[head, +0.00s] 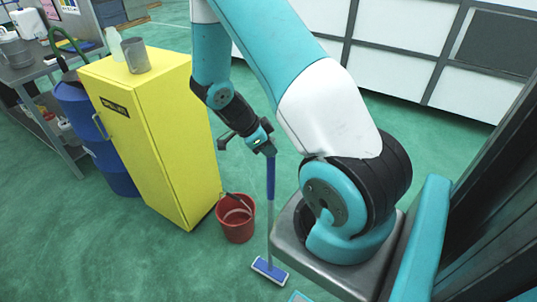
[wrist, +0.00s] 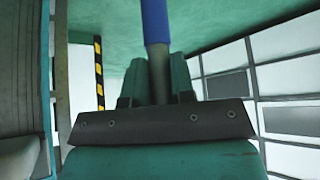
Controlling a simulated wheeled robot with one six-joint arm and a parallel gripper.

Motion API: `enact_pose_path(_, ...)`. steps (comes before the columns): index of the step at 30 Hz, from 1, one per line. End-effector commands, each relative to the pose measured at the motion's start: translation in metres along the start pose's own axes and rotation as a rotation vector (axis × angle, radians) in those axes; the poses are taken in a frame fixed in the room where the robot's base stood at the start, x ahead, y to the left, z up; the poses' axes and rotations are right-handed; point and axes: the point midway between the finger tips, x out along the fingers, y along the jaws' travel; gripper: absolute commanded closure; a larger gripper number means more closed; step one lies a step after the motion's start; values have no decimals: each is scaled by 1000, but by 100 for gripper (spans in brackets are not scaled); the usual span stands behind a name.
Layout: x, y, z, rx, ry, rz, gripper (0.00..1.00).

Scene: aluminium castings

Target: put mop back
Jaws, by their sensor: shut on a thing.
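The mop stands close to upright in the head view, with a blue upper handle (head: 271,178), a grey lower pole and a flat blue head (head: 269,269) at the green floor. My gripper (head: 268,150) is shut on the mop's handle near its top. In the wrist view the pole runs between the two fingers of my gripper (wrist: 160,80), with a blue part (wrist: 154,22) beyond them. I cannot tell whether the mop head touches the floor.
A red bucket (head: 236,218) stands just left of the mop. A yellow cabinet (head: 160,140) with a bottle (head: 115,45) and a grey cup (head: 135,56) on top stands behind it. A blue drum (head: 100,140) and a workbench (head: 40,68) are further left. White panels (head: 400,50) line the back.

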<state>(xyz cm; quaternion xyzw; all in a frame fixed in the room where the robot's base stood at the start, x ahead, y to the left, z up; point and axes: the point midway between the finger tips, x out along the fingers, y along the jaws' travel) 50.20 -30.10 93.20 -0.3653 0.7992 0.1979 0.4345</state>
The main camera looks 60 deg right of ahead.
Motion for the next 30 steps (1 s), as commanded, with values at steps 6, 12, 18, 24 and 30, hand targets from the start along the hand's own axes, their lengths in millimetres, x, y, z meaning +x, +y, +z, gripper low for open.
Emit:
enact_pose_path(6,24,0,15,-1,2,2,100)
enact_pose_path(12,29,0,19,0,1,0,100)
enact_pose_path(18,30,0,19,0,1,0,100)
enact_pose_path(24,32,0,20,-1,0,1,51)
enact_pose_path(30,31,0,20,-1,0,1,51)
